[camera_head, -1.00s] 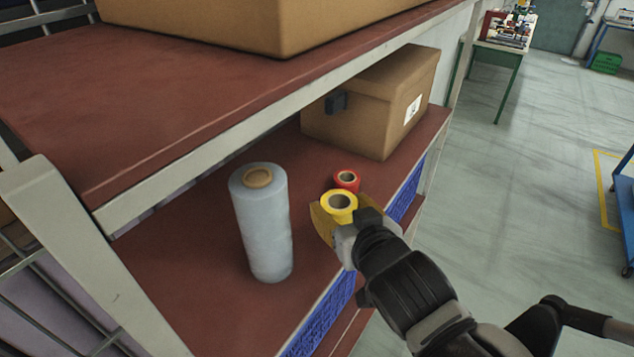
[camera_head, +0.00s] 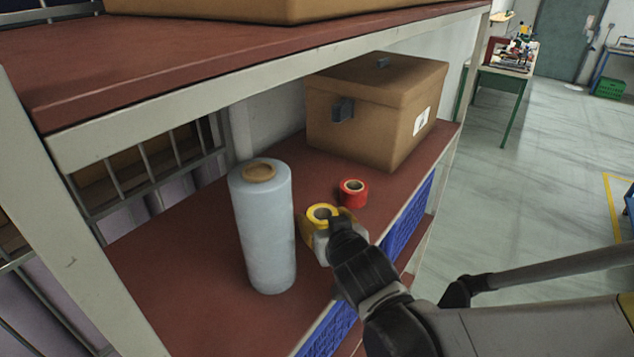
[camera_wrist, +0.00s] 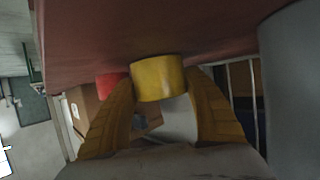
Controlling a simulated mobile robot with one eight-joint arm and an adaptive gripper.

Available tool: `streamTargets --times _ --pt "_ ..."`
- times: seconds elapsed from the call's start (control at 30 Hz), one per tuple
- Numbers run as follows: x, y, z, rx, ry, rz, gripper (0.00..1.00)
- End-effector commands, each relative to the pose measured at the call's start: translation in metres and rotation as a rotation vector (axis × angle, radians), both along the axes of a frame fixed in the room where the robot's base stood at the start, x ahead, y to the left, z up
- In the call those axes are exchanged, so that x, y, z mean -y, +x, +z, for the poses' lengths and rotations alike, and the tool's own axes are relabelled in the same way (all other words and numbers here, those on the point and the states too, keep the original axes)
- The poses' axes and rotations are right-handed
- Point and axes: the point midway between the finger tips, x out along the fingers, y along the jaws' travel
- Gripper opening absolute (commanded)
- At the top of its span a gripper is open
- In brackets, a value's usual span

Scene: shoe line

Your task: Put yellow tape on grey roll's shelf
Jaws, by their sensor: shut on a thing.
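The yellow tape (camera_head: 320,212) is between the fingers of my gripper (camera_head: 325,228), above the middle shelf board (camera_head: 185,265). My gripper is shut on it, as the wrist view shows with the tape (camera_wrist: 158,78) between two yellow-brown fingers. I cannot tell whether the tape touches the board. The grey roll (camera_head: 265,230) stands upright on this same board, just left of the tape and apart from it. In the wrist view the roll (camera_wrist: 290,90) fills the right edge. My wrist hides part of the tape's near side.
A red tape (camera_head: 353,193) sits on the board behind and right of my gripper. A brown box (camera_head: 375,110) stands at the far end. The upper shelf (camera_head: 220,55) hangs over the board. A blue crate (camera_head: 408,220) is below. Open floor lies to the right.

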Motion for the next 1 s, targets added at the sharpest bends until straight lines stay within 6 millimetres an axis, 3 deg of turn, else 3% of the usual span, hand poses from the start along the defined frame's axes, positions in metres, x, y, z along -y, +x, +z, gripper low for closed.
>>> streamTargets --times 0.33,0.37,0.4,0.8,1.0 --pt "0.0 0.0 -0.004 0.0 0.0 0.0 0.27" --pt "0.0 0.0 -0.003 0.0 0.0 0.0 0.68" --pt "0.0 0.0 -0.003 0.0 0.0 0.0 0.8" --pt "0.0 0.0 0.004 0.0 0.0 0.0 0.81" --pt "0.006 -0.034 0.017 0.0 0.0 0.002 0.81"
